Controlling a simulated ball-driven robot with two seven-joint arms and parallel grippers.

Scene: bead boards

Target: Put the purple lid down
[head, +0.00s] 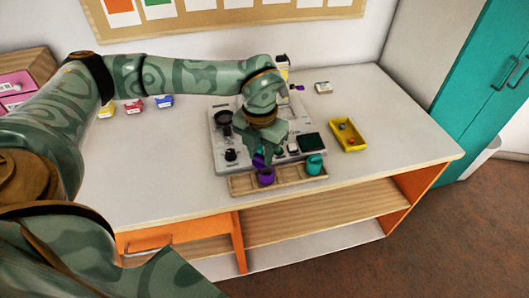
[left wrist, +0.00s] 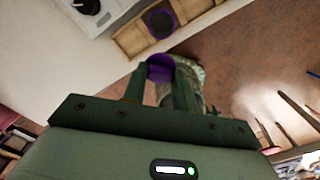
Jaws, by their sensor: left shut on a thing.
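My left gripper (head: 267,158) is shut on the purple lid (head: 258,160). The lid also shows between the fingertips in the left wrist view (left wrist: 160,66). The lid is tilted and partly hidden by the fingers. Just below it in the head view, a purple cup (head: 266,178) stands in the wooden tray (head: 240,187). The cup's dark inside shows in the left wrist view (left wrist: 161,23), apart from the lid. My right gripper is not in view.
A teal container (head: 314,165) stands at the tray's right end. Behind the tray is a grey board (head: 220,146) with several dark parts. A yellow bin (head: 353,145) with small items stands to the right. The table's front right is clear.

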